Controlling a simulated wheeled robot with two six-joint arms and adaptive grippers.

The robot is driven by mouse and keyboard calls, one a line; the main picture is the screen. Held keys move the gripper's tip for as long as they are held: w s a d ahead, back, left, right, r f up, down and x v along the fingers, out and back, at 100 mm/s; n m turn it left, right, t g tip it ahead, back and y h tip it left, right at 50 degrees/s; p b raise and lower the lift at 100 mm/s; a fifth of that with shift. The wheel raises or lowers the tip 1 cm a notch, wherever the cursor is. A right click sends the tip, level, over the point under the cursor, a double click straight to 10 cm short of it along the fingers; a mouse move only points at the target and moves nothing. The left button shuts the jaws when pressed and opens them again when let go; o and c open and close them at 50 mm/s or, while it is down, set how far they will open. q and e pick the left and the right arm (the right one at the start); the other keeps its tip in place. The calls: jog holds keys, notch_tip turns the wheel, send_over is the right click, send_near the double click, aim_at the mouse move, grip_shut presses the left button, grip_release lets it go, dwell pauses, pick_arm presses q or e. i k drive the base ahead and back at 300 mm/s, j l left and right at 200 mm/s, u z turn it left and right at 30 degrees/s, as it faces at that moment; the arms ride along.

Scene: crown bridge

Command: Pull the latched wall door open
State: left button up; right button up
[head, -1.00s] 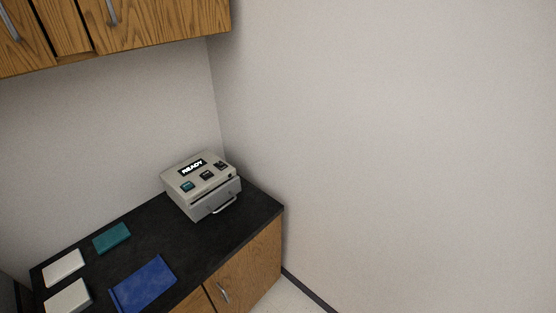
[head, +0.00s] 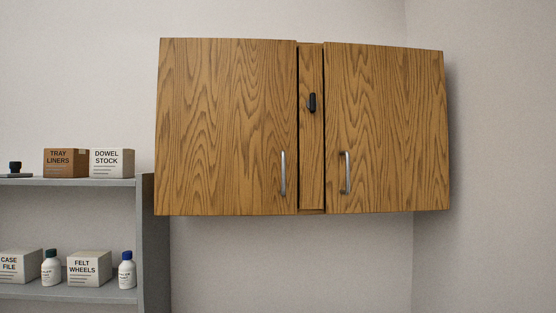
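A wooden wall cabinet (head: 311,196) hangs on the wall in the middle of the head view. Its left door (head: 222,125) and right door (head: 395,130) both look shut. The left door has a silver bar handle (head: 283,173) near its lower right edge. The right door has a similar handle (head: 346,172) near its lower left edge. A black latch (head: 312,102) sits on the narrow wooden strip between the doors. I cannot tell which door it holds. Neither of my grippers is in view.
A grey shelf unit (head: 146,245) stands at the left. It holds a brown box (head: 66,163), a white dowel stock box (head: 112,163), a felt wheels box (head: 90,267) and small bottles (head: 127,270). The wall below the cabinet (head: 290,265) is bare in view.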

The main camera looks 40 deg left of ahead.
aim_at(226, 130)
jog(key=u, duration=1.85)
